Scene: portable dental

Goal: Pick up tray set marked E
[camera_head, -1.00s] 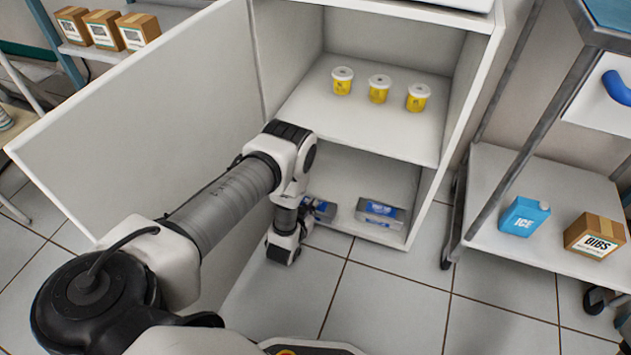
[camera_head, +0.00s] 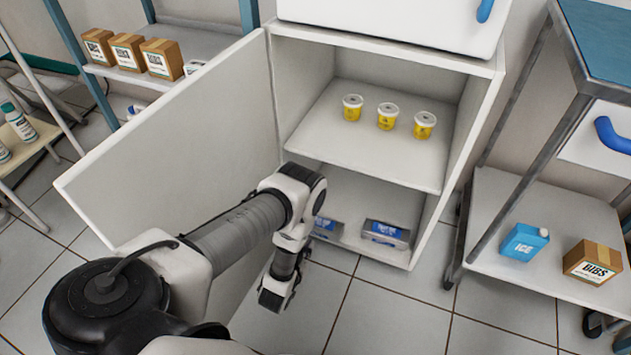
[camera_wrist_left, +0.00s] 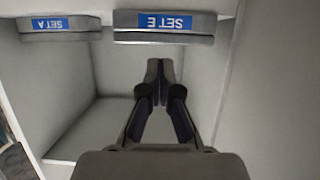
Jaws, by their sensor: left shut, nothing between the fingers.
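Tray set E (camera_wrist_left: 165,38) is a flat grey tray with a blue label that reads upside down in the left wrist view, at top centre. In the head view it looks to be the left tray (camera_head: 327,230) in the cabinet's lower compartment, partly hidden by my left arm. Tray set A (camera_wrist_left: 60,36) is at the top left of the wrist view; it appears as the right tray (camera_head: 385,233) in the head view. My left gripper (camera_wrist_left: 158,68) is shut and empty, apart from set E. My right gripper is out of view.
The white cabinet (camera_head: 408,163) stands open, its door (camera_head: 170,150) to the left of my arm. Several yellow tubs (camera_head: 387,118) stand on its upper shelf. A cart (camera_head: 500,235) with an ice pack (camera_head: 524,241) and a bibs box (camera_head: 592,262) is at right. The tiled floor in front is clear.

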